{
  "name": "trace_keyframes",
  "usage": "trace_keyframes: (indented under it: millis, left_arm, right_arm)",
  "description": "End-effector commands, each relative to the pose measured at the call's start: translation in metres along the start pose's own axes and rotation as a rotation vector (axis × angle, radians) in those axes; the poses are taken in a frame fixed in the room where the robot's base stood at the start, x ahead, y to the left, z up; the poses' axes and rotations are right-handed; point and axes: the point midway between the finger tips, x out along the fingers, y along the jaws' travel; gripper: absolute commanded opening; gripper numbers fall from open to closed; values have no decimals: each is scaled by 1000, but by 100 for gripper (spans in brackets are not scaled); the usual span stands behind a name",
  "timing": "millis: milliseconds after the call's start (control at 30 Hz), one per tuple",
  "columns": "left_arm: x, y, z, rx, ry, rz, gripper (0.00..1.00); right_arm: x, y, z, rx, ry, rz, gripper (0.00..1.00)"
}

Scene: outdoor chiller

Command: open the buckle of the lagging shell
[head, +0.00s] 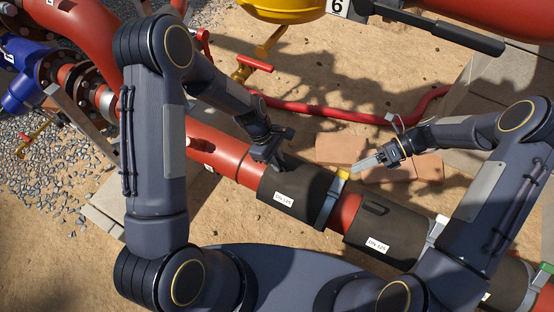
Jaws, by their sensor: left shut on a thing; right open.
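The black lagging shell (309,184), labelled DN 125, wraps the red pipe in the middle of the head view. A grey band (329,208) rings its right end. A buckle with a yellow lever (343,174) sits at the top of this band. My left gripper (278,165) is shut on the top of the shell; its fingers hide the part held, which may be a handle. My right gripper (364,164) is open, just right of the yellow lever. Whether its fingertips touch the lever I cannot tell.
A second black shell (399,229) with a top handle (375,208) lies further right along the red pipe (343,211). Bricks (340,149) lie on the sand behind. A red hose (325,111), a yellow valve (283,8) and a blue fitting (24,72) stand further back.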

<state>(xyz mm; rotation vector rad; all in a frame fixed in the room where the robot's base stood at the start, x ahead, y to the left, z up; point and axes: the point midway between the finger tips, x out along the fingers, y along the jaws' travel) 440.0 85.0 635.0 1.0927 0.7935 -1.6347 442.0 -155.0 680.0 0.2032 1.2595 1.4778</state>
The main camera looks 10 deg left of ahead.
Motion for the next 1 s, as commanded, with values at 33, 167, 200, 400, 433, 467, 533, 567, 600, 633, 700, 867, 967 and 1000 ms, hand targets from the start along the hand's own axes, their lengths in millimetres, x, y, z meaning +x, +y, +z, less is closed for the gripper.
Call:
trace_keyframes:
  millis: [33,167,200,400,433,467,533,567,600,633,700,867,967,1000]
  left_arm:
    - [0,0,0,0,0,1,0]
    - [0,0,0,0,0,1,0]
    - [0,0,0,0,0,1,0]
    - [0,0,0,0,0,1,0]
    - [0,0,0,0,0,1,0]
    - [0,0,0,0,0,1,0]
    - [0,0,0,0,0,1,0]
    - [0,0,0,0,0,1,0]
    - [0,0,0,0,0,1,0]
    - [0,0,0,0,0,1,0]
    - [0,0,0,0,0,1,0]
    - [0,0,0,0,0,1,0]
    - [0,0,0,0,0,1,0]
    - [0,0,0,0,0,1,0]
  right_arm:
    - [8,0,0,0,2,3,45]
    - [23,0,0,-1,2,2,45]
    - [27,0,0,-1,2,1,45]
    - [38,0,0,-1,1,0,45]
    - [39,0,0,-1,1,0,45]
    - [40,0,0,-1,1,0,45]
    - [40,0,0,-1,1,0,45]
    - [40,0,0,-1,1,0,45]
    - [40,0,0,-1,1,0,45]
    - [40,0,0,-1,1,0,45]
    - [40,0,0,-1,1,0,45]
    - [40,0,0,-1,1,0,27]
    - [40,0,0,-1,1,0,14]
    - [40,0,0,-1,1,0,9]
